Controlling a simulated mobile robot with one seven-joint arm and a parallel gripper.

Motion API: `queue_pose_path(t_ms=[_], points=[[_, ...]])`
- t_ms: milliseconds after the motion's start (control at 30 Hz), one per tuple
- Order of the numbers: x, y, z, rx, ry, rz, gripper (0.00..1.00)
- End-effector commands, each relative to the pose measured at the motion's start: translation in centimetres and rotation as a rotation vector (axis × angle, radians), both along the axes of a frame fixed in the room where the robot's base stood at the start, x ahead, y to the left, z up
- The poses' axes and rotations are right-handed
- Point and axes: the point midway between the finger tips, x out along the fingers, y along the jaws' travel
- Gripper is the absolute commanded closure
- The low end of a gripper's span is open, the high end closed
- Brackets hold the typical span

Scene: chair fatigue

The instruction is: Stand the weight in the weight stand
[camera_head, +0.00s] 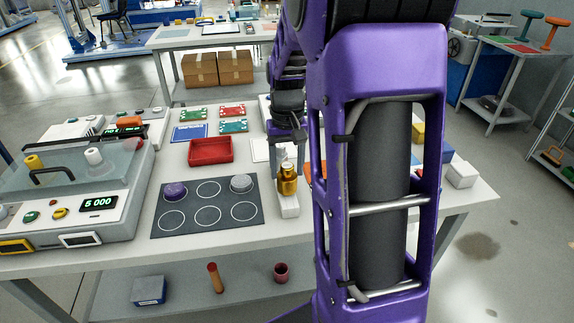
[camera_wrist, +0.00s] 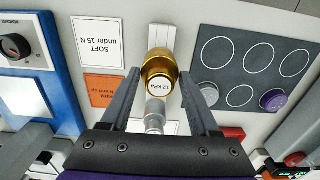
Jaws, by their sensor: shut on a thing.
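In the head view my gripper (camera_head: 287,158) is just above the gold piece, partly hidden by my arm. A narrow white block (camera_head: 289,209), likely the weight stand, is below the weight; it also shows beyond the weight in the wrist view (camera_wrist: 161,34). I cannot tell whether the weight touches it.
A dark mat (camera_head: 208,235) with several white circles lies left, carrying a purple puck (camera_head: 174,191) and a silver puck (camera_head: 241,183). A red tray (camera_head: 211,151) sits behind it. A machine reading 5 000 (camera_head: 98,203) stands far left.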

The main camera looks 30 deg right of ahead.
Motion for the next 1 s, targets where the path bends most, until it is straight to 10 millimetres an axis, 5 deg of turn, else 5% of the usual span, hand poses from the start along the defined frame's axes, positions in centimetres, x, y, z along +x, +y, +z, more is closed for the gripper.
queue_pose_path(t_ms=[667, 700, 867, 1000], points=[[0.1, 0.0, -1.5, -0.001, -0.002, 0.000, 0.87], [0.1, 0.0, -1.4, -0.001, -0.003, 0.000, 0.31], [0.0, 0.0, -1.4, -0.001, -0.002, 0.000, 0.03], [0.0, 0.0, -1.4, 0.000, -0.001, 0.000, 0.03]])
